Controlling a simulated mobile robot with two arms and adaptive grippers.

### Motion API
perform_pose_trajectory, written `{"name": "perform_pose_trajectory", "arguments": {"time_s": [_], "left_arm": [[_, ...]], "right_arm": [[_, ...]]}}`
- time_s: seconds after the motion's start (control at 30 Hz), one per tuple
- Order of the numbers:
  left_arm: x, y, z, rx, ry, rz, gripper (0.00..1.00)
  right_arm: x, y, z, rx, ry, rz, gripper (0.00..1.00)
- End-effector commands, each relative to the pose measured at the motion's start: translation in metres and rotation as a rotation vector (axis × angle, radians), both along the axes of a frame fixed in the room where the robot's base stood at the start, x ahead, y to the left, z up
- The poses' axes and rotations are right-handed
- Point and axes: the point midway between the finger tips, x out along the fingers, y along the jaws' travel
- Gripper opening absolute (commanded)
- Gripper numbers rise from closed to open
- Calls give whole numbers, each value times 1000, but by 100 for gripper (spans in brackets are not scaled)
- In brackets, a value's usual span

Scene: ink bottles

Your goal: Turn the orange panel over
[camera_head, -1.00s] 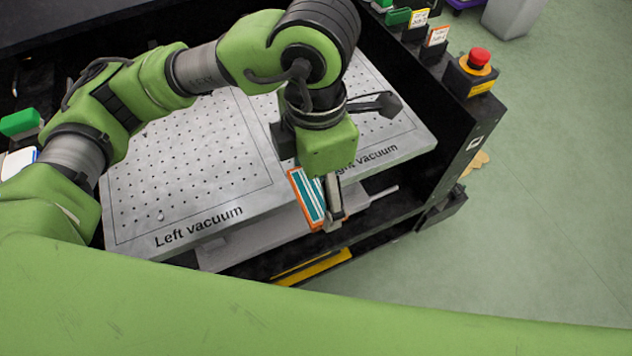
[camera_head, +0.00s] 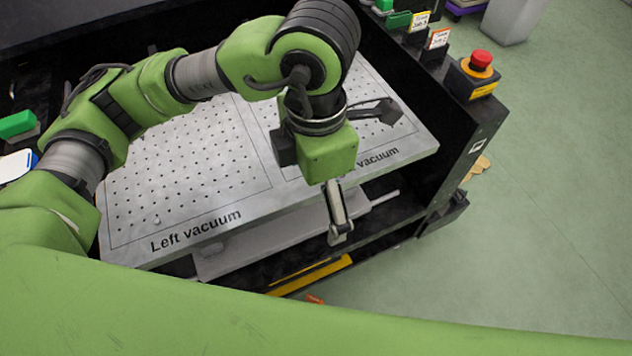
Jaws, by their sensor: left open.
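My left gripper (camera_head: 338,232) hangs pointing down in front of the front edge of the perforated plate, near the "right vacuum" lettering. It is open and nothing shows in it; one finger shows clearly and the other is mostly hidden. A small orange piece (camera_head: 314,299), which looks like part of the orange panel, shows low in the picture, below the gripper and below the machine's front. The rest of it is hidden behind the green shape across the bottom. I cannot tell which face of it is up. My right gripper is not in view.
The perforated plate marked "Left vacuum" (camera_head: 196,232) is bare where it shows. A grey shelf (camera_head: 250,250) lies under it, with a yellow strip (camera_head: 318,273) lower down. A red emergency button (camera_head: 481,61) stands at the right corner. Green floor (camera_head: 545,190) is open on the right.

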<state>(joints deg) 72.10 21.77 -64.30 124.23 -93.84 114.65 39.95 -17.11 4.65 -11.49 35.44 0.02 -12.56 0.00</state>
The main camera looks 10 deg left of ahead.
Motion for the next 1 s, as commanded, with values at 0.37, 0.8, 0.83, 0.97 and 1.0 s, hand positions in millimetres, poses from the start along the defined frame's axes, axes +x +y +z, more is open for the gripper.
{"name": "perform_pose_trajectory", "arguments": {"time_s": [0.37,0.8,0.83,0.97,1.0], "left_arm": [[2,-1,61,-1,-8,0,95],[1,0,118,0,-1,0,95],[1,0,119,0,-1,0,95],[0,0,120,-1,-1,0,95],[0,0,120,-1,-1,0,95]], "right_arm": [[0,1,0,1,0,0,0],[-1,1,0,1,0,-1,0],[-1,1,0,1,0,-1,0],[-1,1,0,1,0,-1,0],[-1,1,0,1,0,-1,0]]}}
